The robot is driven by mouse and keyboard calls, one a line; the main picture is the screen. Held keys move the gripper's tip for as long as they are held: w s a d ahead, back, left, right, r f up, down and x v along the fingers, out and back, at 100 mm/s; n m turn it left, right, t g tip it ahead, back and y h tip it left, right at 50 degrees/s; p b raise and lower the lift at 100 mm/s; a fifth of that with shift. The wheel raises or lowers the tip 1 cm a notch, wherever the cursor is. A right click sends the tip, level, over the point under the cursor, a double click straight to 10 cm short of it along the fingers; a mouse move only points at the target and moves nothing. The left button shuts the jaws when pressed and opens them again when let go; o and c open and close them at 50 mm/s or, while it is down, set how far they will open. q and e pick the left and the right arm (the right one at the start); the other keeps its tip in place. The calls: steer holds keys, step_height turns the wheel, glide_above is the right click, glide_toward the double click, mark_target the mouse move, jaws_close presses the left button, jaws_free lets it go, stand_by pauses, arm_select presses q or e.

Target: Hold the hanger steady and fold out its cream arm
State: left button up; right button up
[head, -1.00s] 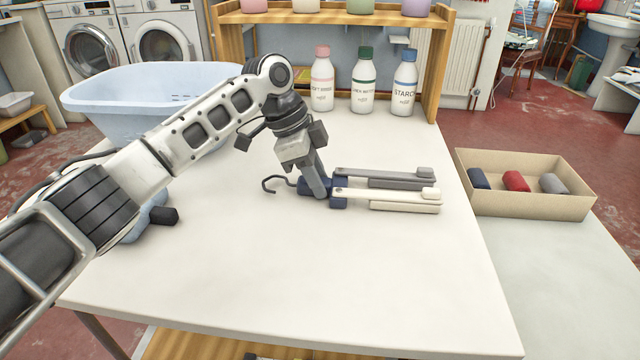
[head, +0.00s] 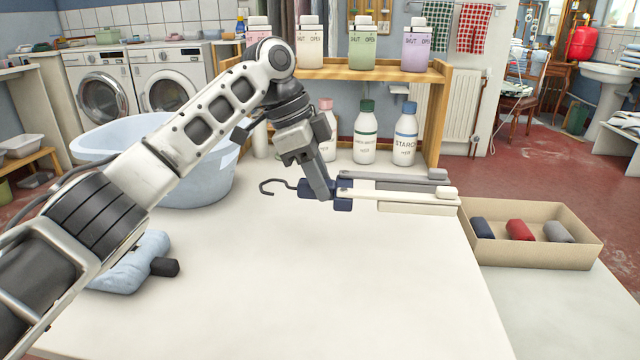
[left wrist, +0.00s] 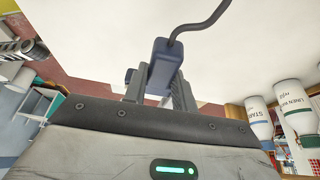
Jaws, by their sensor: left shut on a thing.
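The folding hanger has a navy hub (head: 343,196), a dark hook pointing left (head: 270,187), a cream arm (head: 400,196) and a grey arm (head: 395,177) behind it. Both arms point right, side by side, and the cream one looks doubled back on itself. My left gripper (head: 326,192) is shut on the hub and holds the hanger, which appears raised above the white table (head: 270,290). In the left wrist view the hub (left wrist: 164,66) sits between the fingers (left wrist: 158,90), with the hook rising from it; the arms are mostly hidden. My right gripper is not in view.
A pale blue basin (head: 190,180) stands back left, and a pale blue object with a black end (head: 135,265) lies in front of it. Bottles (head: 365,135) stand behind the hanger below a wooden shelf (head: 390,74). A cardboard tray (head: 550,252) is at right. The table front is clear.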

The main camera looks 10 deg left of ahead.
arm_select(q)
steer(key=shift+f, duration=0.1)
glide_above(328, 246)
steer(key=a, duration=0.2)
steer(key=f, duration=0.7)
steer(key=shift+d, duration=0.25)
steer(key=shift+f, duration=1.25)
steer(key=shift+f, duration=0.15)
steer(key=o, duration=0.8)
steer(key=shift+r+p, duration=0.3)
steer(key=shift+p, duration=0.7)
